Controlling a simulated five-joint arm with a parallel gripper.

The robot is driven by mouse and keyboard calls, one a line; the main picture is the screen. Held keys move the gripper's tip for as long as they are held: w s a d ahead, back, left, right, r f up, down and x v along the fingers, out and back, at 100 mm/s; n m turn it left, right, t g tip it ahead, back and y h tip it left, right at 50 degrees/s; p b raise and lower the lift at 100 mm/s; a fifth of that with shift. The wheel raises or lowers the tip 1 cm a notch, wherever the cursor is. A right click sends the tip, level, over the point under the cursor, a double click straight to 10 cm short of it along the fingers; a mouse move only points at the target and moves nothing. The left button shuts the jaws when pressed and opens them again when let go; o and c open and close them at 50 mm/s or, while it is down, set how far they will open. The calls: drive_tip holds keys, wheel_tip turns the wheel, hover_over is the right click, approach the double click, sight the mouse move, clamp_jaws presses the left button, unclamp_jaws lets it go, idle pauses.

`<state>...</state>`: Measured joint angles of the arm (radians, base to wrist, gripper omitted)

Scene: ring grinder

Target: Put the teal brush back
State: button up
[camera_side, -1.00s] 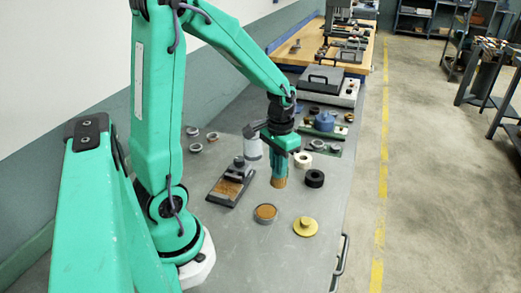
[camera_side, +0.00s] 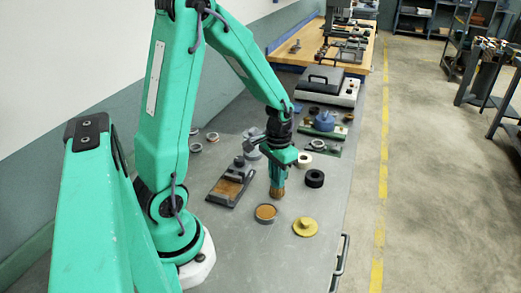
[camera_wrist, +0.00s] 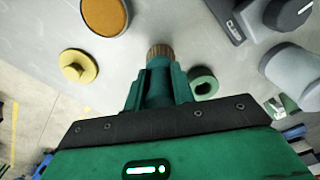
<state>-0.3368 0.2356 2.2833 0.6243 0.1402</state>
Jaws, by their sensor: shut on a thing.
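The teal brush is upright in my gripper (camera_side: 277,177), with its brown bristles (camera_side: 277,191) pointing down just behind the dish. I cannot tell whether the bristles touch the bench. In the wrist view the brush's teal handle (camera_wrist: 158,83) sits between the fingers and its bristle end (camera_wrist: 160,50) sticks out past them. My gripper is shut on the brush. A green round piece with a dark centre (camera_wrist: 203,83) lies to the right of the brush in the wrist view; I cannot tell what it is.
A round dish with brown filling (camera_side: 265,213) and a yellow knobbed disc (camera_side: 305,226) lie in front. A black ring (camera_side: 314,178) is close on the right. A dark tray with a brown pad (camera_side: 229,187) is on the left. A grey bottle-like thing (camera_wrist: 295,70) stands nearby.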

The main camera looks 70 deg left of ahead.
drive_tip(key=shift+f, duration=0.15)
drive_tip(key=o, duration=1)
drive_tip(key=shift+r, duration=0.2)
wheel_tip(320, 180, up, 12)
idle(0.6)
drive_tip(key=shift+s+d+r+m+t, duration=0.35)
drive_tip(key=shift+s+d+r+t, duration=0.6)
drive_tip(key=shift+s+d+r, duration=0.65)
drive_tip(key=shift+s+d+r+m+t, duration=0.4)
drive_tip(key=shift+s+d+r+t, duration=0.7)
drive_tip(key=shift+d, duration=0.95)
drive_tip(key=shift+s+d+r+m+t, duration=0.35)
drive_tip(key=shift+s+d+r+t, duration=0.55)
drive_tip(key=shift+s+d, duration=0.85)
